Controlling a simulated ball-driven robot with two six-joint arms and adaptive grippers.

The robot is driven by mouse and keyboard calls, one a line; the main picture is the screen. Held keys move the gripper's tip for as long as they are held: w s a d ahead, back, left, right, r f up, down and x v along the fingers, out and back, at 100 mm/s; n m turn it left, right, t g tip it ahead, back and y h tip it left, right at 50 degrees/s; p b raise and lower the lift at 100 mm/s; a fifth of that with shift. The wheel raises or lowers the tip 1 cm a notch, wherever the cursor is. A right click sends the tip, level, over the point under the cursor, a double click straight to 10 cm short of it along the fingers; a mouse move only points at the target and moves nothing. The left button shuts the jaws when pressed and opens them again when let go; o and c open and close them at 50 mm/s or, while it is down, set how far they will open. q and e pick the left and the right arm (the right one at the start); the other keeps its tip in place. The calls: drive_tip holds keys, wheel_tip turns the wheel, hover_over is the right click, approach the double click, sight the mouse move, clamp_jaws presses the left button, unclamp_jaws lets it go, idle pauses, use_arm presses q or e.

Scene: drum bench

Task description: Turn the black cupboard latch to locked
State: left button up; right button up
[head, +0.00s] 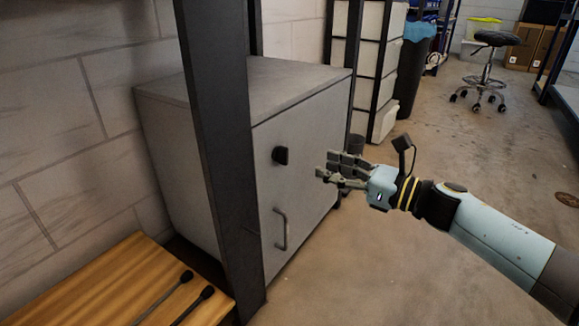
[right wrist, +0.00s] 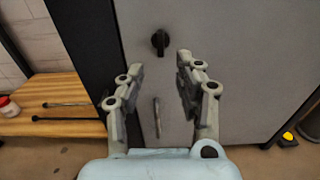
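The black latch (head: 280,155) is a small dark knob on the front door of the grey cupboard (head: 310,125), above a bar handle (head: 281,229). In the right wrist view the latch (right wrist: 160,42) shows ahead of the fingertips, between their lines. My right gripper (head: 322,172) is in front of the door, to the right of the latch and apart from it. Its two fingers (right wrist: 160,65) are spread with nothing between them. My left gripper is in neither view.
A dark upright post (head: 222,150) stands in front of the cupboard's left part. A wooden bench top (head: 105,285) with two black-headed mallets (head: 187,276) lies at the lower left.

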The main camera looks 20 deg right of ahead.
sight(288, 153)
drive_tip(key=b+x, duration=0.1)
drive_tip(key=x, duration=0.5)
drive_tip(key=shift+w+a, duration=0.2)
drive_tip(key=shift+w, duration=0.15)
drive_tip(key=shift+b+x, duration=0.4)
drive_tip(key=shift+x, duration=0.65)
drive_tip(key=shift+w+a, duration=0.25)
drive_tip(key=shift+w, duration=0.05)
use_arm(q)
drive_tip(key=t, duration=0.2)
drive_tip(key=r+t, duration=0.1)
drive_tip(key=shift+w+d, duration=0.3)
use_arm(e)
drive_tip(key=shift+c, duration=0.3)
clamp_jaws()
